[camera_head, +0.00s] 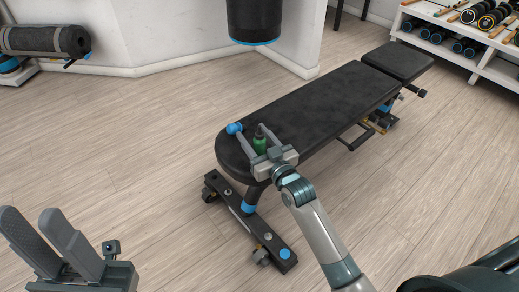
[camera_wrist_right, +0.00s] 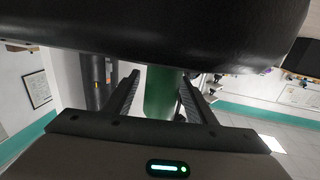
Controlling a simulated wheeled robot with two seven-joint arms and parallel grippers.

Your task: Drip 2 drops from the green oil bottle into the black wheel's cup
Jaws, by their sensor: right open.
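The green oil bottle (camera_head: 259,143) stands upright on the near end of the black bench, its dark cap up. My right gripper (camera_head: 252,129) is open, with one finger on each side of the bottle. The right wrist view shows the bottle (camera_wrist_right: 160,92) between the two spread fingers (camera_wrist_right: 160,75), with a visible gap on both sides. My left gripper (camera_head: 30,212) is open and empty at the lower left, away from the bench. Small dark wheels (camera_head: 262,257) show at the bench's foot bar; I cannot make out a cup on any of them.
A blue round piece (camera_head: 235,128) lies on the bench (camera_head: 320,105) beside the right gripper's left finger. A punching bag (camera_head: 254,18) hangs behind. A rolled mat (camera_head: 45,40) is at the left, and a white dumbbell rack (camera_head: 450,48) at the right. The floor left of the bench is clear.

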